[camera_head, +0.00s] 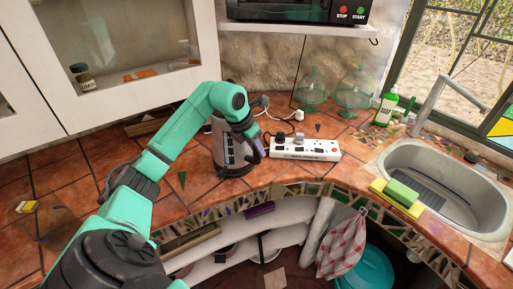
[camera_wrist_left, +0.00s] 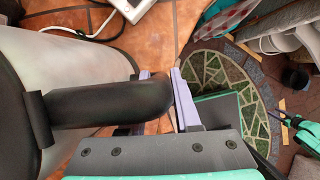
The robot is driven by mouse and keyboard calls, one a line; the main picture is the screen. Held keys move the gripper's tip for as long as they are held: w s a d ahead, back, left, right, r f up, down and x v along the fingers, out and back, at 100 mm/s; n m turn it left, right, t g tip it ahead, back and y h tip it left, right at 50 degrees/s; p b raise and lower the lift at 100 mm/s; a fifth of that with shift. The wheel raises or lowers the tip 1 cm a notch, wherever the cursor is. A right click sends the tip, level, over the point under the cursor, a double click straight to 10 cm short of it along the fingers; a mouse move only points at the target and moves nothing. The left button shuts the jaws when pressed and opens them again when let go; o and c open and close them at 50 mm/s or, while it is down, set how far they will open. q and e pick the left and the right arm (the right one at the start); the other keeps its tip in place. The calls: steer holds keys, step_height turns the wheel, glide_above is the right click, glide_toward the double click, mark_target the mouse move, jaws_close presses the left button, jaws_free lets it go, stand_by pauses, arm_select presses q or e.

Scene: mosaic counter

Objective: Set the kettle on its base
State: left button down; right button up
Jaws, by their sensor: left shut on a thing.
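The kettle (camera_head: 227,142), grey with dark trim, stands upright on the tiled counter, left of the power strip. In the left wrist view its pale body (camera_wrist_left: 65,85) fills the left side and its black handle (camera_wrist_left: 95,102) reaches between my fingers. My left gripper (camera_head: 258,146) is at the handle, on the kettle's right side. In the left wrist view the lilac fingers of my left gripper (camera_wrist_left: 165,100) are shut on the handle. A dark rim shows under the kettle; I cannot tell whether it is the base or whether the kettle is seated on it.
A white power strip (camera_head: 305,149) with plugs and cables lies right of the kettle. Glass domes (camera_head: 355,88), a green bottle (camera_head: 386,108) and a sink (camera_head: 450,185) are farther right. A sponge (camera_head: 401,192) lies at the sink's edge. The counter left of the kettle is mostly clear.

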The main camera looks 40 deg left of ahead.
arm_select(q)
steer(key=c, duration=0.9)
jaws_free()
steer(key=shift+r, duration=0.1)
steer(key=shift+s+d+f, duration=0.15)
steer(key=shift+f, duration=0.05)
steer(key=p+v, duration=0.3)
steer(key=v, duration=0.8)
